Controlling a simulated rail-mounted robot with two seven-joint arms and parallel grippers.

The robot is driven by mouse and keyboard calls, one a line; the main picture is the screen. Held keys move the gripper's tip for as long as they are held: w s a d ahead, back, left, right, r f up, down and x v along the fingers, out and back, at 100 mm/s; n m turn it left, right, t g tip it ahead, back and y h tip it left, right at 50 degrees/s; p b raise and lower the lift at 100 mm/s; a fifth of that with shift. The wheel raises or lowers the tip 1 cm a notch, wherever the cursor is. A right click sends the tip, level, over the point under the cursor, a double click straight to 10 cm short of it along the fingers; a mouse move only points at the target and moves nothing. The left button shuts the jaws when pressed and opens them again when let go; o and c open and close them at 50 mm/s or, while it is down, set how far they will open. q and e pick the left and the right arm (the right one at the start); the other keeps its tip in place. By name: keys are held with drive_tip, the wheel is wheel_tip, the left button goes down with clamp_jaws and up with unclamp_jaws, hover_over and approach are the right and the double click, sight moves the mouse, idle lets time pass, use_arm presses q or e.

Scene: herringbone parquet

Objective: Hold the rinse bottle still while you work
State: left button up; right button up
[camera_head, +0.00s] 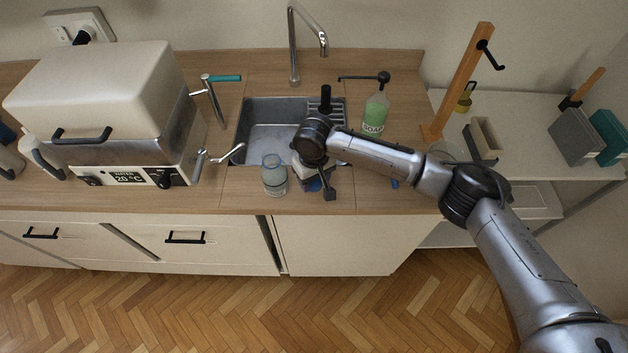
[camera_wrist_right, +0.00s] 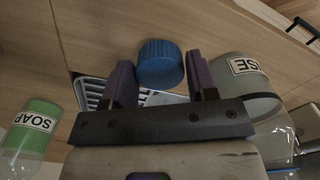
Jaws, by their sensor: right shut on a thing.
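The rinse bottle (camera_head: 274,178) is a clear, bluish bottle standing on the counter just in front of the sink. My right gripper (camera_head: 317,184) is just right of the bottle, above the counter's front part. Its purple fingers (camera_wrist_right: 160,78) are shut on a blue cap (camera_wrist_right: 160,62), apart from the bottle. The cap is largely hidden by my gripper in the head view. My left gripper is not in view.
A green soap bottle (camera_head: 375,114) stands right of the sink (camera_head: 262,118). A white water bath (camera_head: 95,100) with a crank and tap is at the left. A wooden post (camera_head: 462,80) with a hook stands at the right. The counter's front edge is close to the bottle.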

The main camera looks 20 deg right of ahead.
drive_tip(key=r, duration=0.3)
drive_tip(key=shift+s+d, duration=0.1)
drive_tip(key=shift+d, duration=0.1)
drive_tip(key=s+d+r+p, duration=0.2)
drive_tip(key=s+d+r, duration=0.4)
drive_tip(key=s+d, duration=0.1)
drive_tip(key=shift+s+d+r, duration=0.15)
drive_tip(key=shift+s+d, duration=0.15)
drive_tip(key=shift+s, duration=0.35)
drive_tip(key=shift+r+p, duration=0.1)
drive_tip(key=shift+p, duration=0.2)
